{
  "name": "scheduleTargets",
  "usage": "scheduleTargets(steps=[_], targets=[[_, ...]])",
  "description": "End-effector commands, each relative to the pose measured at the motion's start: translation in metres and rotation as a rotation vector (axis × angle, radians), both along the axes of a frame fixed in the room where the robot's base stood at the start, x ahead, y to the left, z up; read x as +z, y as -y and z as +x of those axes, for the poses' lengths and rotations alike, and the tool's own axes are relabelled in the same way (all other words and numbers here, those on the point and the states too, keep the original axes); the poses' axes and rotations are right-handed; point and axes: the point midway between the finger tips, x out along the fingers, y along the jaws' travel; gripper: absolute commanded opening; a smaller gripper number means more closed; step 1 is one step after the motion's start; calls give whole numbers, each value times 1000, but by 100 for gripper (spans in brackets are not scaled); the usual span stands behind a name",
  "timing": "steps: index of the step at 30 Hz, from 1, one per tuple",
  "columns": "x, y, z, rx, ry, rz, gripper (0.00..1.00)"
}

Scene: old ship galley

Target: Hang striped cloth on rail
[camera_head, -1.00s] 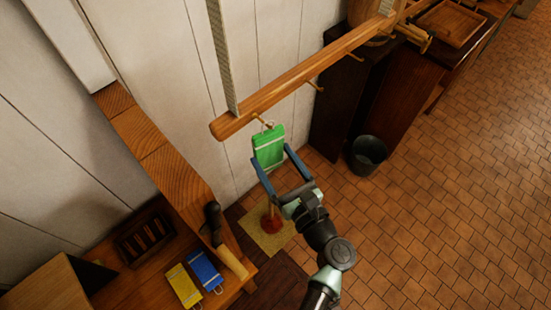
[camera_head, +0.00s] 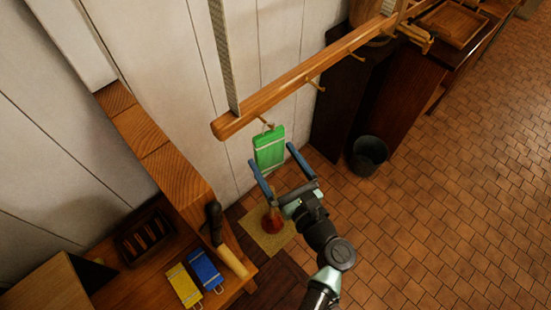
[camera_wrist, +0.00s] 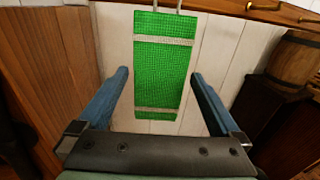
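The green cloth with pale stripes (camera_head: 269,149) hangs below the left end of the wooden rail (camera_head: 300,75). Its top is at the brass peg there (camera_head: 266,123); whether its loop is fully around the peg is too small to tell. In the wrist view the cloth (camera_wrist: 163,70) hangs nearly straight, with its loop cut off by the top edge. My gripper (camera_head: 273,156) is open, with one finger on each side of the cloth's lower part. The wrist view shows a gap between the cloth and both fingertips (camera_wrist: 160,73).
A yellow cloth (camera_head: 184,286) and a blue cloth (camera_head: 205,269) lie on the wooden counter (camera_head: 130,290) at lower left. The rail has more pegs (camera_head: 316,84) to the right. A dark bucket (camera_head: 369,156) stands on the open tiled floor (camera_head: 440,210).

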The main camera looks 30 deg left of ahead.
Motion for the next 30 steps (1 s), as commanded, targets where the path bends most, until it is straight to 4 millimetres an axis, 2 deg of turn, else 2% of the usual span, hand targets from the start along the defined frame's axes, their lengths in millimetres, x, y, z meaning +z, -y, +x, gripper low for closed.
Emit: scheduleTargets(steps=[5, 8, 21, 24, 30], targets=[[-1, 2, -1, -1, -1, -1, 100], [-2, 10, -7, -2, -1, -1, 100], [-3, 84, -58, -4, 0, -1, 100], [-2, 96, -66, -3, 0, -1, 100], [-1, 106, -74, -1, -1, -1, 100]])
